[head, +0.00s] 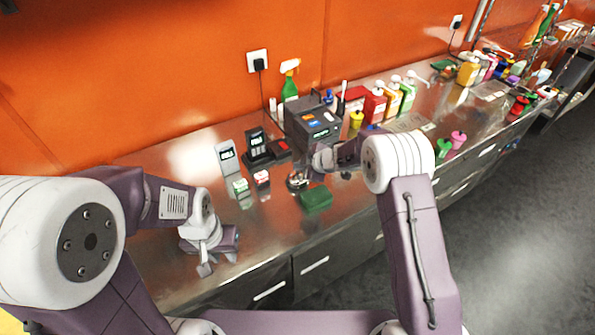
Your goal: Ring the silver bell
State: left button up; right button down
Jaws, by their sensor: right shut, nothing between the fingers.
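The silver bell (297,181) appears as a small, shiny, rounded thing on the steel counter, left of the green block; its details are too small to make out. My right gripper (312,166) is shut and empty, just above and to the right of the bell. I cannot tell whether it touches the bell. My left gripper (216,266) is open and empty, low over the counter's front left part, well away from the bell.
A dark boxy machine (313,125), a card terminal (257,148) and a grey display (227,157) stand behind. Several bottles (393,99) line the back right. The counter (255,240) is clear in front.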

jog(key=shift+f, duration=0.2)
jog(key=shift+r, duration=0.15)
jog(key=shift+r+p, duration=0.75)
jog(key=shift+p, duration=0.3)
notch_tip(320, 180, up, 5)
jog(key=p, duration=0.5)
jog(key=shift+p, duration=0.3)
